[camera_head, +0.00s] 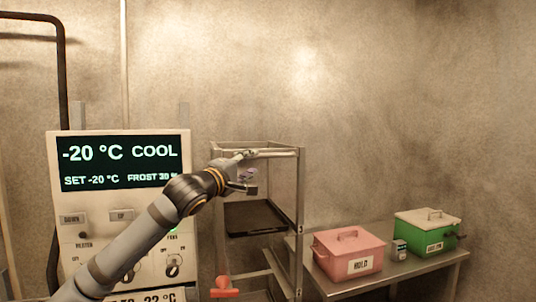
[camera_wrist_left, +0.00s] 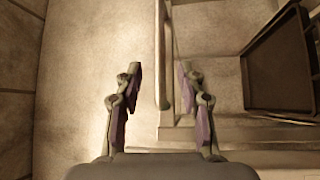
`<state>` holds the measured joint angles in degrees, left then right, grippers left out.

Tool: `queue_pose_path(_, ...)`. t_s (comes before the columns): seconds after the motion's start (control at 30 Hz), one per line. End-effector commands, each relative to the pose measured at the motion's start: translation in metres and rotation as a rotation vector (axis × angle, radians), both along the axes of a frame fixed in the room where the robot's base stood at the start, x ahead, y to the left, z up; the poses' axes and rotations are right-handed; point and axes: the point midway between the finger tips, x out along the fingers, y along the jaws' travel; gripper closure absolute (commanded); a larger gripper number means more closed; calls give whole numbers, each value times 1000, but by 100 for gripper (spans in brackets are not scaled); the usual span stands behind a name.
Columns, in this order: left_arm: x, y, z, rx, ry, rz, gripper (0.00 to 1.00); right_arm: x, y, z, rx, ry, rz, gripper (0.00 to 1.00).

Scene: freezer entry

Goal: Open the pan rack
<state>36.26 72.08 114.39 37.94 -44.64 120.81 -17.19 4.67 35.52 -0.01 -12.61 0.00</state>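The pan rack (camera_head: 300,205) is an open metal frame right of the control panel in the head view. A dark pan (camera_head: 256,219) sits inside it, and the pan also shows at the right of the left wrist view (camera_wrist_left: 275,72). My left gripper (camera_head: 248,180) is at the rack's upper front, above the pan. In the left wrist view my left gripper (camera_wrist_left: 160,70) is open, its purple-padded fingers apart. A thin pale bar (camera_wrist_left: 160,45) runs between the fingertips, with gaps visible on both sides. My right gripper is out of view.
A control panel (camera_head: 122,160) reading -20 °C stands left, behind my left arm. A red handle-like part (camera_head: 225,288) is low beside the rack. A metal table (camera_head: 375,281) at right holds a pink box (camera_head: 348,254), a small container (camera_head: 399,249) and a green box (camera_head: 428,233).

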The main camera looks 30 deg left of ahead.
Motion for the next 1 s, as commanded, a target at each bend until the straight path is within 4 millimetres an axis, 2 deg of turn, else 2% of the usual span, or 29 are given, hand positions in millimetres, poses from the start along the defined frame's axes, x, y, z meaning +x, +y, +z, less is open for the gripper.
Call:
queue_pose_path(0.03, 7, 0, 10, -7, 2, -4, 61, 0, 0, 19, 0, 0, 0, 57)
queue_pose_path(0.1, 18, 0, 13, -9, 4, -4, 61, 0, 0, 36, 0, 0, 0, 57)
queue_pose_path(0.4, 68, 4, 16, -7, 3, -2, 61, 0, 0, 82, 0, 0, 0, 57)
queue_pose_path(0.6, 90, 6, 15, -1, 2, 1, 61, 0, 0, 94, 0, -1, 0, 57)
queue_pose_path(0.93, 94, 6, 12, 3, 3, 2, 61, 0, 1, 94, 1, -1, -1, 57)
queue_pose_path(1.0, 94, 6, 12, 3, 3, 2, 70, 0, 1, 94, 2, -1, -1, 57)
